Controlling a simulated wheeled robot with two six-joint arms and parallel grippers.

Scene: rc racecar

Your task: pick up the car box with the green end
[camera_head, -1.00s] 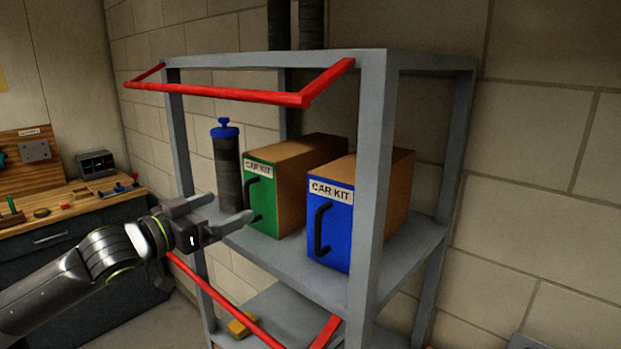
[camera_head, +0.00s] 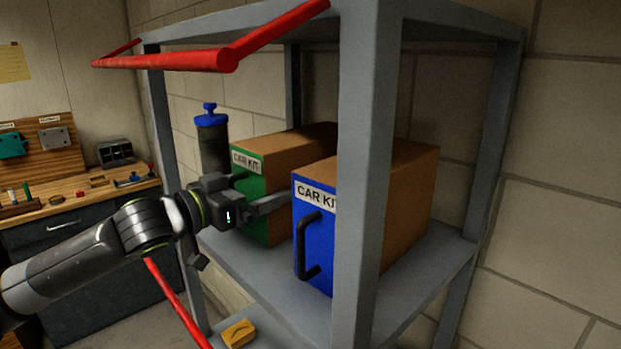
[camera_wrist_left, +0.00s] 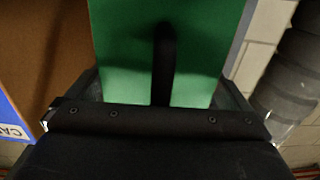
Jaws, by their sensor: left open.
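The car box with the green end (camera_head: 279,228) stands on the shelf, left of the blue-ended box. It has a brown body and a "CAR KIT" label. My left gripper (camera_head: 256,193) is right in front of the green end and hides much of it, including most of the handle. In the left wrist view, the green end (camera_wrist_left: 125,55) and its black upright handle (camera_wrist_left: 164,65) fill the middle. The gripper is open there, with a finger at each side of the green face and the handle between them. I cannot tell whether anything touches. My right gripper is not in view.
The blue-ended car box (camera_head: 315,262) stands close on the right. A dark cylinder with a blue cap (camera_head: 211,140) stands on the left. A grey shelf post (camera_head: 362,180) and red bars (camera_head: 160,60) frame the shelf front. A workbench (camera_head: 80,215) is behind left.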

